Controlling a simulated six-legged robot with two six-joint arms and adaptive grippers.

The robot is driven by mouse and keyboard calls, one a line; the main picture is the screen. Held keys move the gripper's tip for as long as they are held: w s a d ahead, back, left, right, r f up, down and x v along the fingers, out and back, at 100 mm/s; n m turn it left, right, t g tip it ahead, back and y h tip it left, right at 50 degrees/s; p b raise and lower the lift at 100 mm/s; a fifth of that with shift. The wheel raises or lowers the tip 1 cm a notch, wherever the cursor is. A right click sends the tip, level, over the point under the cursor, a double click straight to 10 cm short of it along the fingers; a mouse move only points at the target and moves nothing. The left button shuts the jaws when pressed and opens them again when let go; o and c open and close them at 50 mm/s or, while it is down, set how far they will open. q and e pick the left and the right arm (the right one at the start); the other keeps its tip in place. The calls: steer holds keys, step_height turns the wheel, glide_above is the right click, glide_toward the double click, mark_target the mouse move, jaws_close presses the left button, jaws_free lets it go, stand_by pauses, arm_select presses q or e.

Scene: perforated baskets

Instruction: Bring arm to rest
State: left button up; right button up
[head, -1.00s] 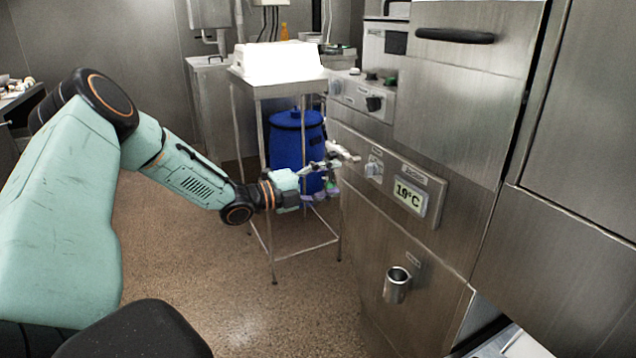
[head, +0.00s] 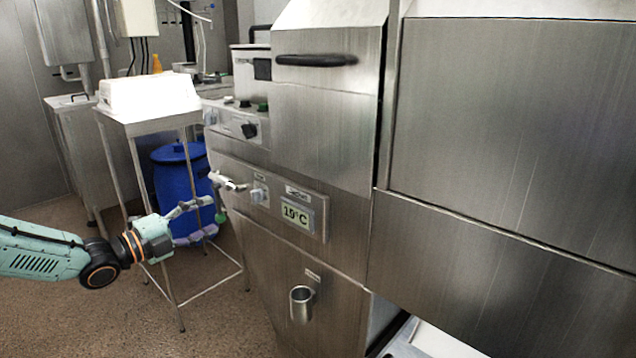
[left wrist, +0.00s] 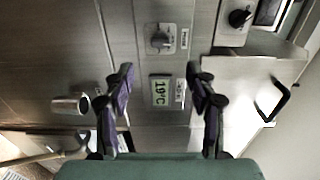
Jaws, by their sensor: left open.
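My left arm (head: 45,250) comes in from the left in the head view. My left gripper (head: 222,200) is open and empty, held in front of the steel machine's control panel, near a knob (head: 260,193) and a green display reading 19°C (head: 297,215). In the left wrist view the two fingers (left wrist: 160,90) are spread apart, with the knob (left wrist: 160,40) and the display (left wrist: 161,92) showing between them. I cannot tell from these views whether a finger touches the panel. My right gripper is not in view.
The large steel machine (head: 500,130) fills the right side, with a dark handle (head: 316,60) and a metal cup (head: 301,304) on its front. A blue barrel (head: 180,185) stands under a small steel table (head: 150,122) bearing a white box (head: 150,93). The floor at lower left is open.

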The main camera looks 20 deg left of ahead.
arm_select(q)
steer(key=s+d+f+n+g+y, duration=0.2)
steer(key=s+d+f+n+g, duration=0.1)
steer(key=d+f+n, duration=0.65)
steer(key=s+d+f+n+g+y, duration=0.25)
steer(key=d+f+n, duration=0.3)
steer(key=n, duration=0.75)
steer(key=s+d+f+g, duration=0.2)
steer(key=s+f+g, duration=0.1)
steer(key=s, duration=0.8)
steer(key=s+d+f+g+y, duration=0.1)
steer(key=s+d+f+g, duration=0.2)
steer(key=s+f, duration=0.3)
steer(key=s+d+f+g+y, duration=0.1)
steer(key=s+d+f+g, duration=0.2)
steer(key=s, duration=1.3)
step_height(320, 180, down, 2)
steer(key=shift+d+g, duration=0.15)
steer(key=shift+g, duration=0.9)
